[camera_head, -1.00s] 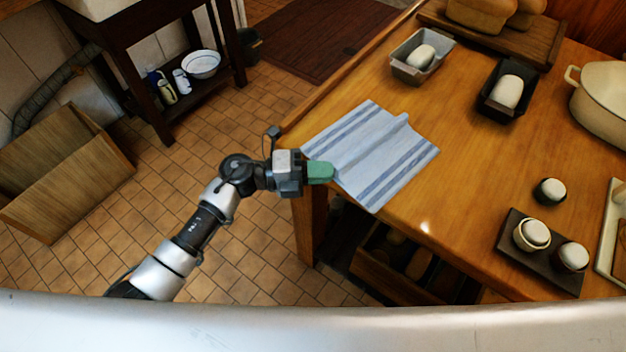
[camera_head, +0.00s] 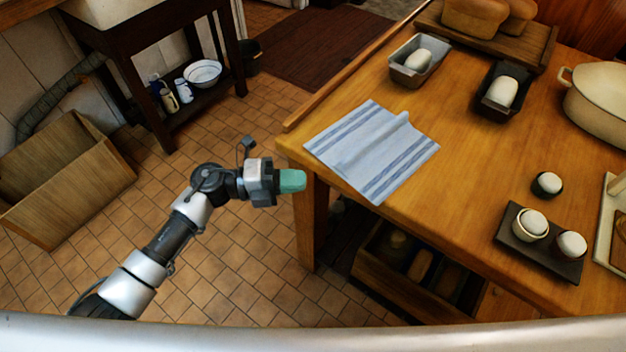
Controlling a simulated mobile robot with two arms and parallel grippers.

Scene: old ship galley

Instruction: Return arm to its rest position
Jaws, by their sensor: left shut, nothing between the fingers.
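My left gripper (camera_head: 292,181) has green-tipped fingers and is shut with nothing between them. It is off the left edge of the wooden table (camera_head: 470,150), over the tiled floor, apart from the cloth. The blue-and-white striped cloth (camera_head: 365,150) lies on the table's left part, with a small raised fold near its upper right. My right gripper is not in the view.
On the table are two loaf tins (camera_head: 406,76) (camera_head: 488,100) with dough, a cream pot (camera_head: 597,105), and a dark tray (camera_head: 508,240) with two cups. Floor between is clear.

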